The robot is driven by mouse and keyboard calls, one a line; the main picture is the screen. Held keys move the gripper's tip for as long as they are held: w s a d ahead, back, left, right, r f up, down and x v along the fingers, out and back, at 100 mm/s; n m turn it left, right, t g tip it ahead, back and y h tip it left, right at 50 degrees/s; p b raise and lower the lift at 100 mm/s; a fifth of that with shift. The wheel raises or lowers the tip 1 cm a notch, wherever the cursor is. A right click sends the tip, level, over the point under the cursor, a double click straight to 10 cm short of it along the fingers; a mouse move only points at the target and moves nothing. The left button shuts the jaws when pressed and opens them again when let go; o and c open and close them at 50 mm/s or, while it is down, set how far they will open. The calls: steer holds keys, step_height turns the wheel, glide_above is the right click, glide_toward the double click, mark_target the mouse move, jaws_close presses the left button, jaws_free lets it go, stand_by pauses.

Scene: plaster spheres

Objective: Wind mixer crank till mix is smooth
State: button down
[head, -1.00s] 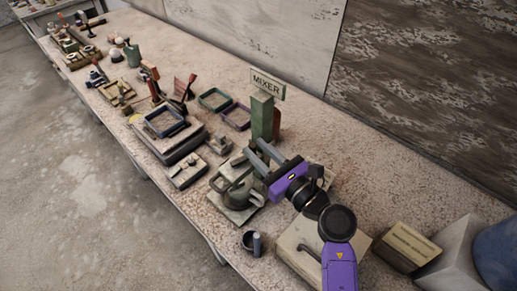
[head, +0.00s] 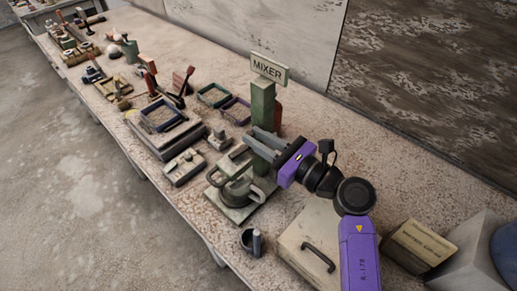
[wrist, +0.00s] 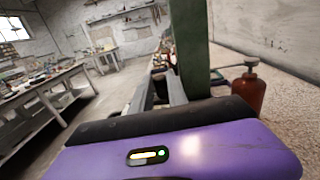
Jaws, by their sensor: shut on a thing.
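In the wrist view the post (wrist: 189,50) rises close beside my fingers (wrist: 162,88). The mix inside the bowl cannot be made out.
A dark cup (head: 251,241) stands near the front edge. A lidded box (head: 303,232) with a handle lies under my arm. Trays (head: 161,115) and small tools fill the table to the left. A red bottle (wrist: 248,92) stands behind the post.

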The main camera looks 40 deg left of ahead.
steer(key=shift+w+a+f+n+g+b, duration=0.2)
steer(key=shift+n+g+b, duration=0.1)
steer(key=shift+g+b, duration=0.4)
steer(key=shift+r, duration=0.2)
steer(key=c, duration=1.6)
jaws_free()
steer(key=shift+o, duration=0.2)
steer(key=shift+b, duration=0.3)
